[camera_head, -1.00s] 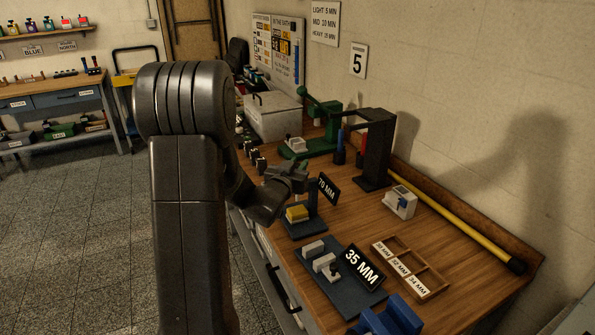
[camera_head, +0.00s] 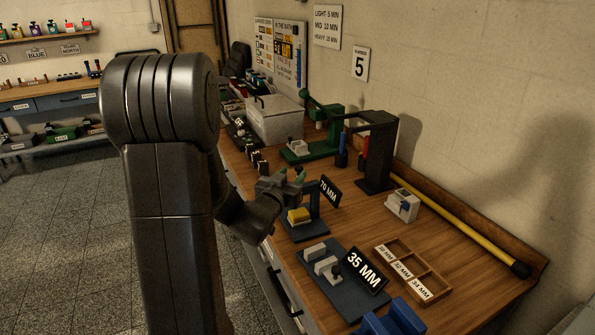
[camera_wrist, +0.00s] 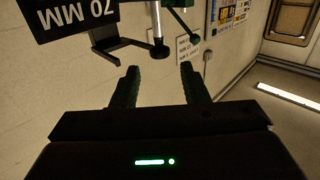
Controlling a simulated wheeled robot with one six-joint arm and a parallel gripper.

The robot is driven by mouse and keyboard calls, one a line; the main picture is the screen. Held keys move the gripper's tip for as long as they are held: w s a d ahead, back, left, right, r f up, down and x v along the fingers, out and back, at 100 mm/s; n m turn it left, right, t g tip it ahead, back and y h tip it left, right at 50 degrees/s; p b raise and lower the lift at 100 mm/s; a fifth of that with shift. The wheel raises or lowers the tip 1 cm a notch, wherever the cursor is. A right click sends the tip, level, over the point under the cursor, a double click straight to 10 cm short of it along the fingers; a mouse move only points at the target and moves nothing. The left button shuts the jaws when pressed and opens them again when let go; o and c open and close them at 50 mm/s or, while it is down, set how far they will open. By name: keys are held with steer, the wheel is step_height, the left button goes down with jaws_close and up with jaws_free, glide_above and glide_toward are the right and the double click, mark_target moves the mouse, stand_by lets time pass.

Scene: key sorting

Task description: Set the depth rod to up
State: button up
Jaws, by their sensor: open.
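My gripper (camera_head: 288,173) is open, beside the blue fixture (camera_head: 310,233) that has the 70 MM sign (camera_head: 330,191) and a yellow block (camera_head: 299,216). In the wrist view my gripper (camera_wrist: 159,82) has its two dark green fingers apart with nothing between them. A pale upright rod with a black knob (camera_wrist: 158,49) shows just beyond the gap between the fingers, apparently not touched. I take it for the depth rod, seen upside down beside the 70 MM sign (camera_wrist: 75,14). In the head view my wrist and fingers partly cover this fixture, so the rod is hard to make out.
A blue 35 MM fixture (camera_head: 347,300) with grey blocks and a wooden tray (camera_head: 432,277) lie nearer on the bench. A green press (camera_head: 322,147), a black stand (camera_head: 378,160) and a white box (camera_head: 275,123) stand farther back. A yellow pole (camera_head: 465,228) lies along the wall.

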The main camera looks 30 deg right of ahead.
mark_target(299, 167)
steer(key=v, duration=0.7)
steer(key=shift+s+a+b, duration=0.2)
steer(key=shift+a+b, duration=0.1)
steer(key=shift+a, duration=0.05)
steer(key=p+x, duration=0.2)
steer(key=x, duration=1.1)
steer(key=shift+w+d, duration=0.15)
steer(key=shift+d, duration=0.15)
step_height(299, 167, down, 2)
steer(key=shift+d+f+b, duration=0.1)
steer(key=shift+f+b, duration=0.15)
steer(key=shift+b, duration=0.25)
steer(key=shift+f, duration=0.55)
